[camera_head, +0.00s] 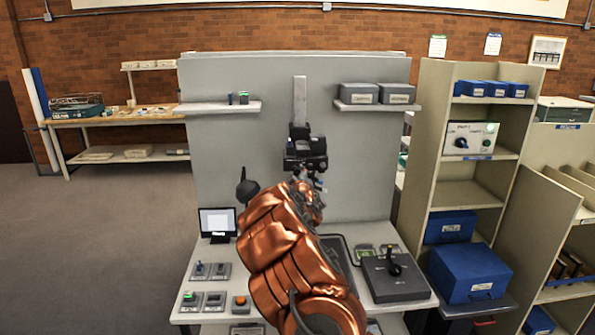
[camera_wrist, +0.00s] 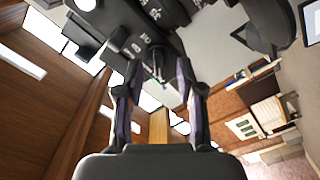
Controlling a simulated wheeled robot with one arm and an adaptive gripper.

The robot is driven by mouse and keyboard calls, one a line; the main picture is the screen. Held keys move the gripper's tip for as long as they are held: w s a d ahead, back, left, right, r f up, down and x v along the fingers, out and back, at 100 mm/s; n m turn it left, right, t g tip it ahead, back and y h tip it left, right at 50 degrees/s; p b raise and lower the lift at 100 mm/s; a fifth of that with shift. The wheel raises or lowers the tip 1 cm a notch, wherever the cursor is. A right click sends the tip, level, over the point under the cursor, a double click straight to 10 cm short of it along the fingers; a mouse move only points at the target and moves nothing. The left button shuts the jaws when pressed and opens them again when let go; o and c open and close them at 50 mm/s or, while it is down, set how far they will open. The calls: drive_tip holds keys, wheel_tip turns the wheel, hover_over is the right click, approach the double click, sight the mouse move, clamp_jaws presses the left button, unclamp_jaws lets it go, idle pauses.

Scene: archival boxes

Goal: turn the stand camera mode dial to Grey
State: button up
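The stand camera (camera_head: 306,148) is a black body on a pale vertical column (camera_head: 300,98) in front of the grey panel. My copper-coloured arm reaches up to just below it. My gripper (camera_wrist: 160,76) has its two fingers apart, with a gap between them, in the wrist view. The black camera body also shows in the wrist view (camera_wrist: 135,40), just beyond the fingertips. A small dark part of it lies near the gap; I cannot tell whether this is the mode dial, or whether the fingers touch it. No Grey marking is legible. In the head view my arm hides most of the gripper.
The desk holds a small screen (camera_head: 217,222), switch boxes (camera_head: 210,271) at left and a dark box (camera_head: 394,278) at right. A black rounded object (camera_head: 247,187) stands left of my arm. Shelves (camera_head: 222,107) flank the column. A shelving unit (camera_head: 430,150) stands at right.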

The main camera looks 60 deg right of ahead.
drive_tip(key=shift+x, duration=0.95)
clamp_jaws()
